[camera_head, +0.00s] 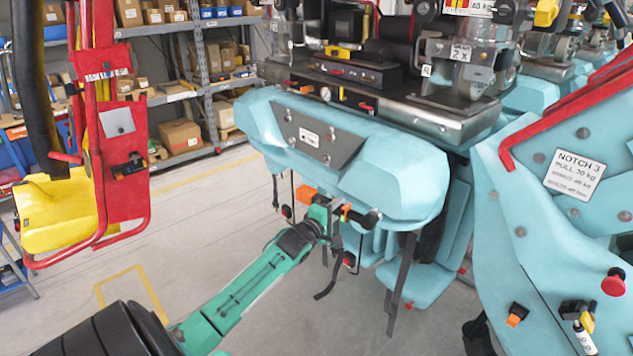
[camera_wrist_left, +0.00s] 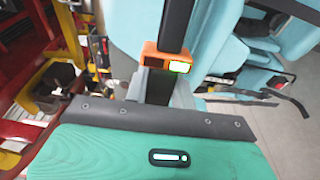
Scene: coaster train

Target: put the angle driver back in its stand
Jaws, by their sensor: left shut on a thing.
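My left gripper (camera_head: 326,212) is at the end of the green arm in the middle of the head view, in front of the pale blue train body. It is shut on the angle driver (camera_head: 306,194), a slim black and orange tool with its dark end to the right. In the left wrist view the driver (camera_wrist_left: 172,25) shows as a black shaft with an orange collar and a lit green patch, between the jaws (camera_wrist_left: 157,88). The fingertips are partly hidden. I cannot tell for certain which fitting is its stand. My right gripper is not in view.
The pale blue train body (camera_head: 400,175) is close behind the gripper, with dark straps (camera_head: 400,285) hanging below. A blue panel (camera_head: 550,240) with a red knob and small fittings stands right. A red frame (camera_head: 108,60) with a yellow pad stands left. Floor (camera_head: 190,230) between is clear.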

